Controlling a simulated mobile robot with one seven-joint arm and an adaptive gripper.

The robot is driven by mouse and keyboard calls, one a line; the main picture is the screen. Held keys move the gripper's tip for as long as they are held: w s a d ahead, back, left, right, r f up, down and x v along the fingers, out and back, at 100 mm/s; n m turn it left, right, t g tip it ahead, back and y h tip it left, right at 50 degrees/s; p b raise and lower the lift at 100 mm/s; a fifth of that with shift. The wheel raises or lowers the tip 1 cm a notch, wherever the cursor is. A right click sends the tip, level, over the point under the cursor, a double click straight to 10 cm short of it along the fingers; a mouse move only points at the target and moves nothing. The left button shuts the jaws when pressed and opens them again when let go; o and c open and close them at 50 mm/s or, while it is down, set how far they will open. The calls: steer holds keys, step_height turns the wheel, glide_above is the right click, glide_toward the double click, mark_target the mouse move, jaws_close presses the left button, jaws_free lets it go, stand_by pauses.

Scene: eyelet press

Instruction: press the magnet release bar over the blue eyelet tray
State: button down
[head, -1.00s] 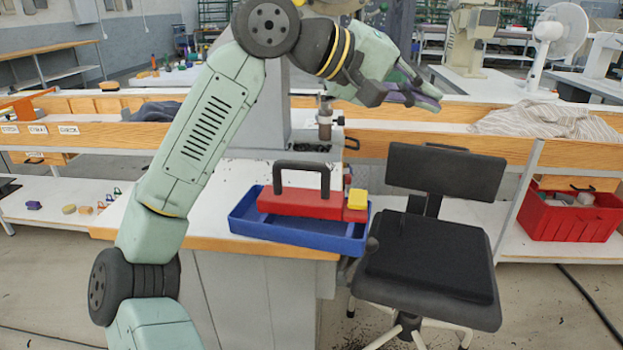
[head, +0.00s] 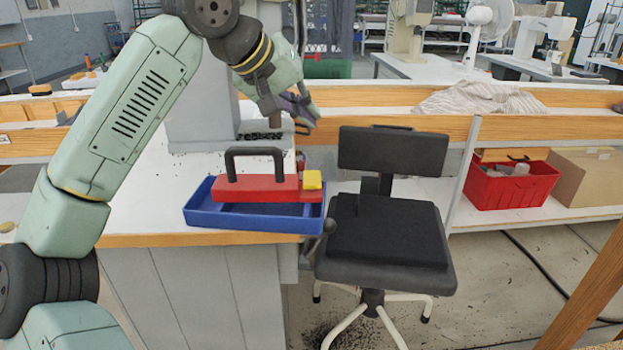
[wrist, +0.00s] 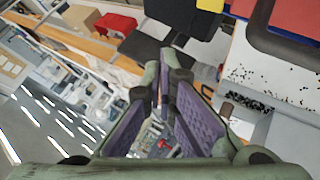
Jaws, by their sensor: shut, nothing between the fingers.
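The blue eyelet tray (head: 203,219) sits at the front right corner of the white bench top. Over it lies a red magnet bar (head: 258,190) with a black arched handle (head: 229,161) and a yellow block (head: 312,180) at its right end; which part is the release is not labelled. In the wrist view, the red bar (wrist: 299,15), black handle (wrist: 277,40) and yellow block (wrist: 209,5) show at the top right, cut by the frame edge. My gripper (head: 306,112) is shut and empty, above and behind the yellow block, apart from it.
A black chair (head: 388,235) stands close to the tray's right side. The grey press column (head: 205,110) rises behind the tray, with dark eyelets (head: 262,136) scattered at its foot. A red crate (head: 512,188) is on a low shelf at right.

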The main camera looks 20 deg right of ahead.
steer(key=b, duration=0.6)
glide_above(315, 172)
steer(key=s+a, duration=0.1)
steer(key=a, duration=0.1)
step_height(315, 172, down, 7)
steer(key=shift+d+r, duration=0.1)
steer(key=shift+f+b, duration=0.35)
steer(key=shift+f, duration=0.45)
steer(key=shift+f, duration=0.4)
steer(key=shift+f+b, duration=0.7)
steer(key=shift+f, duration=0.15)
stand_by(0.7)
steer(key=shift+r, duration=0.1)
steer(key=shift+r+p, duration=1.1)
steer(key=shift+r, duration=0.1)
steer(key=shift+r, duration=0.1)
